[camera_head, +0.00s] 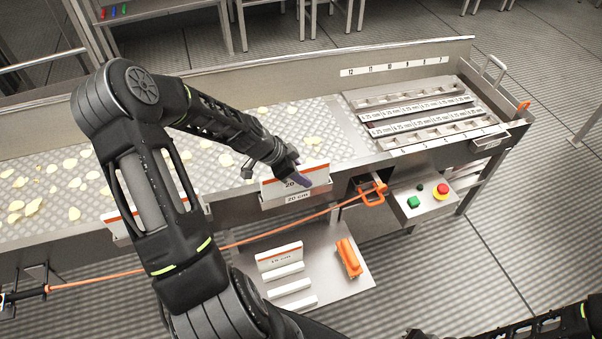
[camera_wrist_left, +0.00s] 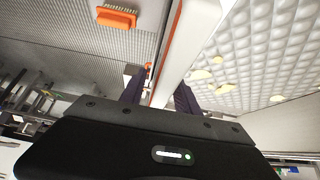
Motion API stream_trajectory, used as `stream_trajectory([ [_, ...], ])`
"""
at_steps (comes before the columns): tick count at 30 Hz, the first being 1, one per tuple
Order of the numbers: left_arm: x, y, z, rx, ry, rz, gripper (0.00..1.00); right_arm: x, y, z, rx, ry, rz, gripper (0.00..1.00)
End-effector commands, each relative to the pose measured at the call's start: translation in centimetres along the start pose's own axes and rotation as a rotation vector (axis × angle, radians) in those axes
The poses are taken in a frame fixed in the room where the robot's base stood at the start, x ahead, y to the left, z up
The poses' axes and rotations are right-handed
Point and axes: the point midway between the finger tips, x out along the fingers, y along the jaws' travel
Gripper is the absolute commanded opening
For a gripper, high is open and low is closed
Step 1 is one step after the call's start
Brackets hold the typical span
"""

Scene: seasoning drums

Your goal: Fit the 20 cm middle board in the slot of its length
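The 20 cm board (camera_head: 315,176) is white with an orange stripe and the number 20. It stands upright at the table's front edge, directly above and behind the "20 cm" slot label (camera_head: 298,197). I cannot tell whether its lower edge is down in the slot. My left gripper (camera_head: 298,178) has its purple fingers at the board's upper part. In the left wrist view the board (camera_wrist_left: 188,45) runs between the two fingers of my left gripper (camera_wrist_left: 160,95), which look shut on it. My right gripper is out of view; only part of that arm shows at the bottom right.
Another orange-striped board (camera_head: 118,226) stands at the front edge, partly behind my left arm. A lower shelf (camera_head: 335,290) holds a 15 cm board (camera_head: 280,256), white strips and an orange brush (camera_head: 348,257). An orange cord runs below the edge. Chips lie on the dimpled surface (camera_head: 235,120).

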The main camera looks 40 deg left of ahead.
Motion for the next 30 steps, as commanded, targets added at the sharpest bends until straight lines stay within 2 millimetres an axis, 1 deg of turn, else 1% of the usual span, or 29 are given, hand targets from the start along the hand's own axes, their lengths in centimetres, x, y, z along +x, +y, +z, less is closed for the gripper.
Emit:
stream_trajectory([
  [6,-0.5,0.0,-0.2,0.0,0.0,-0.001,0.38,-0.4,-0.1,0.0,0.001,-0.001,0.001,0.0],
  [8,-0.9,-0.2,-0.1,0.0,0.0,-0.004,0.38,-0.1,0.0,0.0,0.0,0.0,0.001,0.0],
  [11,-2.3,-0.2,0.0,-0.001,-0.001,-0.006,0.38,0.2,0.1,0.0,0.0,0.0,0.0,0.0],
  [22,-9.8,-0.1,0.0,-0.001,-0.003,-0.006,0.38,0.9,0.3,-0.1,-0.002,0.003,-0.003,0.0],
  [24,-10.8,-0.1,0.0,0.001,-0.003,-0.004,0.38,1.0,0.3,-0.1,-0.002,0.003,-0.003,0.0],
  [27,-11.8,0.0,-0.1,0.001,-0.002,-0.002,0.38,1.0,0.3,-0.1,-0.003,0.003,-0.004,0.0],
  [30,-12.2,0.0,-0.1,0.001,0.0,-0.001,0.38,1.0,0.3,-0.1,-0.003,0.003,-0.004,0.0],
])
